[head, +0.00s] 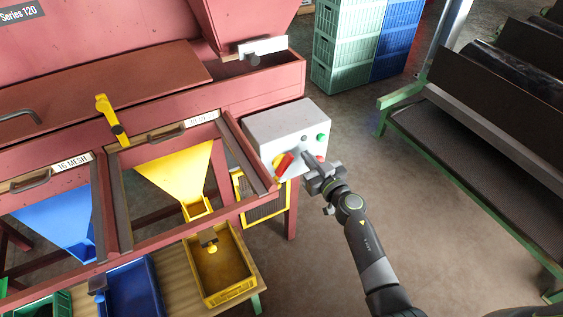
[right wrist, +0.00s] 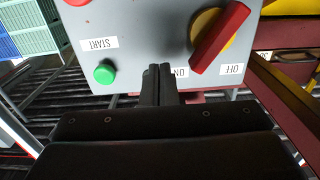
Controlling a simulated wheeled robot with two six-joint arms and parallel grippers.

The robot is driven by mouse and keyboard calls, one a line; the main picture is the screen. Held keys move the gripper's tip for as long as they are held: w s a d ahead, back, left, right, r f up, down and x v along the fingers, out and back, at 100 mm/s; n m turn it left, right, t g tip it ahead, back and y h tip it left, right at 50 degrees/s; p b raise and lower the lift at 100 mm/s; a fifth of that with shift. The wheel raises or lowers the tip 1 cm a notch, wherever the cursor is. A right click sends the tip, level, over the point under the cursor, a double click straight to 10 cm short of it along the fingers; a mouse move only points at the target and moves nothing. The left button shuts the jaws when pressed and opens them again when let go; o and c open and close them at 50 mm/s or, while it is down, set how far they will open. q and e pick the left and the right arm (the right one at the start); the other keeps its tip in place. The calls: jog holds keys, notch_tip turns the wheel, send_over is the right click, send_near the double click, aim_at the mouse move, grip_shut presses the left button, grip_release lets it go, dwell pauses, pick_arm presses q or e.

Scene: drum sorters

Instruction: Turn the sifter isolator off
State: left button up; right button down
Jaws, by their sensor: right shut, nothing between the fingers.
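The sifter isolator is a red rotary handle (head: 284,165) on a yellow disc, on the front of a grey control box (head: 285,125). In the right wrist view, which is upside down, the red handle (right wrist: 220,38) sits slanted, with its lower end nearer the ON label (right wrist: 181,72) than the OFF label (right wrist: 232,69). My right gripper (head: 307,157) is shut and empty in front of the box, to the right of the handle. In the wrist view its fingertips (right wrist: 158,70) are left of the handle, with a gap between them. My left gripper is not in view.
A green START button (right wrist: 104,73) and a red button (right wrist: 77,2) sit beside the isolator on the box. The red sifter frame (head: 250,75) is to the left, with yellow and blue chutes. A green-framed conveyor (head: 470,150) stands right; floor between is clear.

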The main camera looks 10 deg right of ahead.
jog(key=shift+w+a, duration=0.1)
jog(key=shift+w, duration=0.1)
jog(key=shift+x, duration=1.2)
jog(key=shift+s, duration=0.15)
jog(key=shift+s+d+p, duration=0.3)
jog(key=shift+s+p, duration=0.05)
jog(key=shift+s, duration=0.3)
